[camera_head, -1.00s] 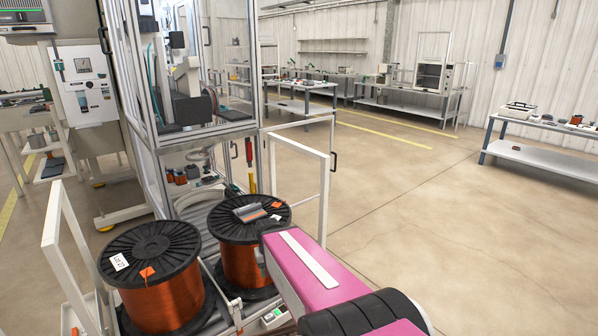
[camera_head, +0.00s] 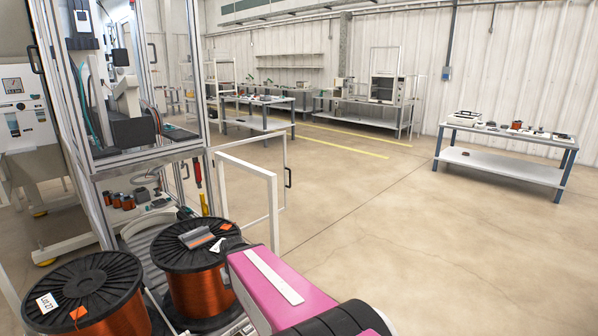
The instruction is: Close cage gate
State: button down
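A pale metal gate (camera_head: 284,157) with a black handle (camera_head: 288,178) stands open at the right side of the machine cage, swung out over the floor. A white frame (camera_head: 273,205) stands nearer to me and partly overlaps it. The cage (camera_head: 204,100) has metal posts and clear panels. My gripper is not in view. Only my pink arm link shows at the bottom centre, in front of and below the white frame.
Two copper wire spools (camera_head: 196,290) (camera_head: 127,318) with black flanges stand at the lower left, close to my arm. A workbench (camera_head: 505,170) stands at the far right. The floor (camera_head: 400,240) right of the gate is clear.

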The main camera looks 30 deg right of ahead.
aim_at(208, 151)
jog(key=i+l, duration=0.1)
jog(key=l, duration=0.3)
jog(key=i+l, duration=0.1)
jog(key=l, duration=0.3)
jog(key=i+l, duration=0.1)
jog(key=l, duration=0.25)
jog(key=i+l, duration=0.15)
jog(key=l, duration=0.25)
jog(key=i+l, duration=0.1)
jog(key=l, duration=0.3)
jog(key=i+l+z, duration=0.1)
jog(key=l, duration=0.3)
jog(key=i+l, duration=0.75)
jog(key=i, duration=0.2)
jog(key=i+j, duration=0.1)
jog(key=i, duration=0.2)
jog(key=i+j, duration=0.1)
jog(key=i, duration=0.2)
